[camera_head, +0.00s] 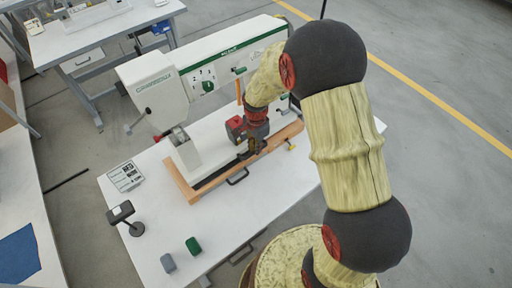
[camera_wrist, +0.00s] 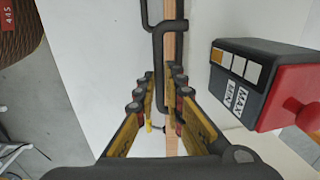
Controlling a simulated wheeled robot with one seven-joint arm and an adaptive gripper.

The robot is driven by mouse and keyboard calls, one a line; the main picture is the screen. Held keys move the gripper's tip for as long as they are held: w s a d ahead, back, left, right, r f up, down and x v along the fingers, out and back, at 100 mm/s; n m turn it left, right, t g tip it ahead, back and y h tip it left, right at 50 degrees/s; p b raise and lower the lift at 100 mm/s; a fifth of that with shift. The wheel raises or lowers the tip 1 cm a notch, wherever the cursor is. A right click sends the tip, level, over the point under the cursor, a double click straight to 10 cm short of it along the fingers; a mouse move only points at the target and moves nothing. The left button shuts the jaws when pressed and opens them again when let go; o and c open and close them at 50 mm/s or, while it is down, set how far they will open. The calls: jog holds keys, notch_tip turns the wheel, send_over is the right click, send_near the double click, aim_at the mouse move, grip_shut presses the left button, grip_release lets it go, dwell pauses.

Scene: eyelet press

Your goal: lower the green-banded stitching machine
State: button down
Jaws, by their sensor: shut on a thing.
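The green-banded stitching machine (camera_head: 225,66) is a long white machine with a green stripe along its top, above a wooden frame (camera_head: 193,194) on a white table. Its white head end and base stand at the left of the frame. I cannot tell its exact tilt. My gripper (camera_head: 254,149) is at the frame's front side, beside a black box with a red part (camera_head: 236,129). In the wrist view my gripper (camera_wrist: 156,82) has its fingers closed around a black bent bar (camera_wrist: 158,55), which runs over the wooden strip. The fingertips partly hide the grip.
The black box (camera_wrist: 243,82) with a red knob is close right of my fingers. The front middle is clear.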

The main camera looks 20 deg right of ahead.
dwell(0.6)
jog(key=shift+t, duration=0.4)
jog(key=f, duration=0.1)
jog(key=s+f+b, duration=0.1)
jog(key=f, duration=0.1)
jog(key=f+b, duration=0.1)
jog(key=shift+s+d+f, duration=0.15)
jog(key=shift+s+f, duration=0.15)
jog(key=shift+f, duration=0.1)
jog(key=shift+w+f+b, duration=0.1)
jog(key=shift+b, duration=0.2)
jog(key=c, duration=2.2)
grip_release()
jog(key=shift+r, duration=0.2)
jog(key=o, duration=0.3)
jog(key=shift+r, duration=0.1)
